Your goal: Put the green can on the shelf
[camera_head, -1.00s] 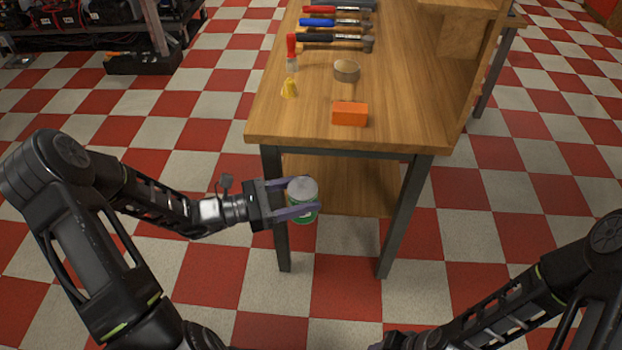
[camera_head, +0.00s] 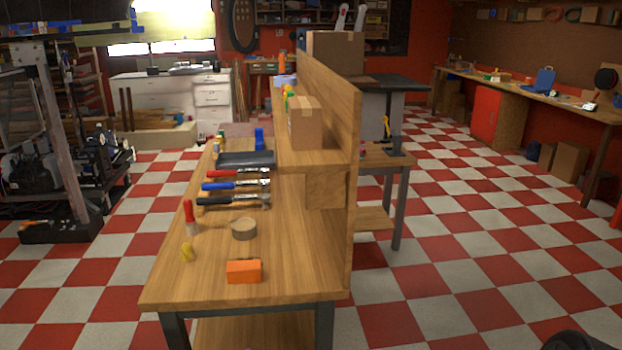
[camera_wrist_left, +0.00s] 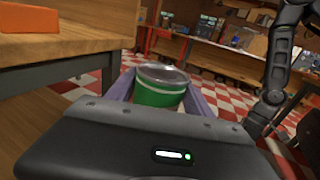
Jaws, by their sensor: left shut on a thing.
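The green can (camera_wrist_left: 158,92), with a grey lid, is upright between the purple fingers of my left gripper (camera_wrist_left: 161,84) in the left wrist view. The fingers are shut on it, beside the workbench edge. The can and left gripper are outside the head view. A raised wooden shelf (camera_head: 318,158) runs along the right side of the workbench (camera_head: 205,285), against an upright board. A lower wooden shelf (camera_head: 255,330) shows under the bench top. My right gripper is not in view; only part of that arm shows.
A cardboard box (camera_head: 305,123) stands on the raised shelf. The front bench top is partly clear.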

